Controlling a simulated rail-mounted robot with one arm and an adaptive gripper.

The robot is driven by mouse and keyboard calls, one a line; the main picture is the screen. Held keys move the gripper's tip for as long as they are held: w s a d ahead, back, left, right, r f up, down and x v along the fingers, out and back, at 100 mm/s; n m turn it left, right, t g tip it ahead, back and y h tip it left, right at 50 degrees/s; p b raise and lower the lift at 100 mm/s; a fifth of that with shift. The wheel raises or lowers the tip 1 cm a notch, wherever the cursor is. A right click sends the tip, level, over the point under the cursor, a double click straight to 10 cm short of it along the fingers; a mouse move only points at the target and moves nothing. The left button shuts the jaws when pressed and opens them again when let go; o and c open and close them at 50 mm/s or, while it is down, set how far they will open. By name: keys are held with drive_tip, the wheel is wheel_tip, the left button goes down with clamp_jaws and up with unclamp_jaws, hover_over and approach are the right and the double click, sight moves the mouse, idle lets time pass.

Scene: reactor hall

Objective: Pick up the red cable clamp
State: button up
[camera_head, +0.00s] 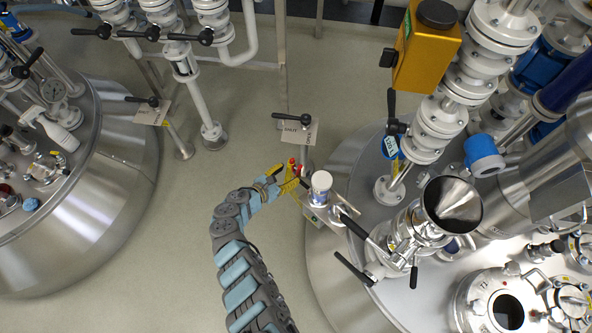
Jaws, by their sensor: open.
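A small red thing, which looks like the red cable clamp (295,166), shows in the head view just beyond my gripper, beside the vessel on the right. It is small and partly hidden, so its shape is unclear. My gripper (287,178) has yellow fingers and is open. Its fingertips are close to the red clamp; I cannot tell whether they touch it.
A valve with black handles (350,225) and a funnel (452,203) stand further right. A sign plate (300,131) is above. Open floor (180,260) lies left.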

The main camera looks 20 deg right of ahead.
sight(294, 173)
drive_tip(key=d+f+b, duration=0.1)
drive_tip(key=d+b, duration=0.1)
drive_tip(key=w+d+f+b, duration=0.1)
drive_tip(key=d, duration=0.1)
drive_tip(key=shift+f, duration=0.3)
drive_tip(key=shift+w+d, duration=0.1)
drive_tip(key=shift+d, duration=0.05)
drive_tip(key=shift+r, duration=0.1)
clamp_jaws()
